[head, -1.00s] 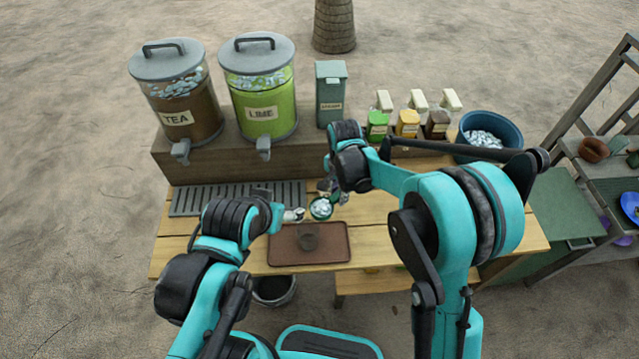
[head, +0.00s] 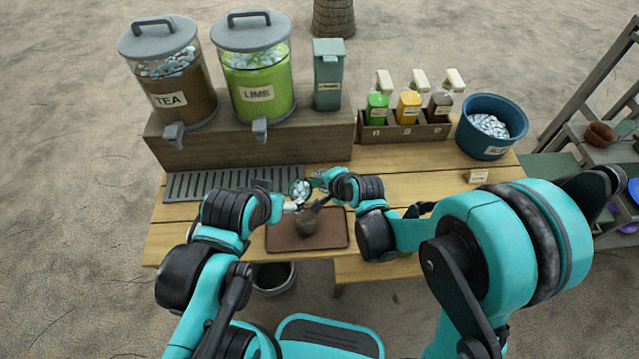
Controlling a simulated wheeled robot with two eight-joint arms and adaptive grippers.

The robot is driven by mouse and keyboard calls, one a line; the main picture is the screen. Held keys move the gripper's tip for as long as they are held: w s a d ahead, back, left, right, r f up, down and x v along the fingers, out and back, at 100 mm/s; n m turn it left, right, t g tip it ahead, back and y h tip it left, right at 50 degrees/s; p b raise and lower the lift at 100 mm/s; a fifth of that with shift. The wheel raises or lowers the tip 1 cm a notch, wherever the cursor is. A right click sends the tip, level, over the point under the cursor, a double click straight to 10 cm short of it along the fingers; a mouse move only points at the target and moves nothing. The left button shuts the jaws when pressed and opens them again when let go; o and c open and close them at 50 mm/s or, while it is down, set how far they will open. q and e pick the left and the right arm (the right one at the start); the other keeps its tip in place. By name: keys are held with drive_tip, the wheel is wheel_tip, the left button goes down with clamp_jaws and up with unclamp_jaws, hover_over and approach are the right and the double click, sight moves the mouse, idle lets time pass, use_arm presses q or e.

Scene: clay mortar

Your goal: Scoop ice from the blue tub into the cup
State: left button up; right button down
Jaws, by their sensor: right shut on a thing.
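The blue tub (head: 491,146) of ice stands at the right rear of the table in the head view. The small dark cup (head: 307,225) stands on the brown tray (head: 335,233) at the front of the table. My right gripper (head: 318,187) is shut on the scoop (head: 300,191), which holds whitish ice and appears tilted just above and behind the cup. My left gripper (head: 292,207) is just left of the scoop and cup. Its fingers are small and partly hidden, so I cannot tell whether they are open or touch anything.
Tea (head: 172,85) and lime (head: 254,80) dispensers stand on a raised shelf at the left rear, with a grey drip grate (head: 205,183) below. Several bottles stand in a wooden rack (head: 400,130). A dark bucket (head: 273,278) is below the front edge.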

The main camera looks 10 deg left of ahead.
drive_tip(key=shift+s+d+f+t+y+b, duration=0.15)
drive_tip(key=shift+t+y+b, duration=0.45)
drive_tip(key=shift+b, duration=0.8)
drive_tip(key=shift+s+d+f+t+y+b, duration=0.15)
drive_tip(key=shift+t+y+b, duration=0.4)
drive_tip(key=shift+b, duration=0.8)
drive_tip(key=shift+s+d+r+t+y+b, duration=0.15)
drive_tip(key=shift+t+y+b, duration=0.7)
drive_tip(key=shift+b, duration=1.05)
drive_tip(key=shift+s+d+f+t+y+b, duration=0.1)
drive_tip(key=shift+s+d+t+y+b, duration=0.15)
drive_tip(key=shift+t+y+b, duration=1.1)
drive_tip(key=shift+r+g+h+b, duration=0.1)
drive_tip(key=shift+g+h+b, duration=0.4)
drive_tip(key=shift+h, duration=0.15)
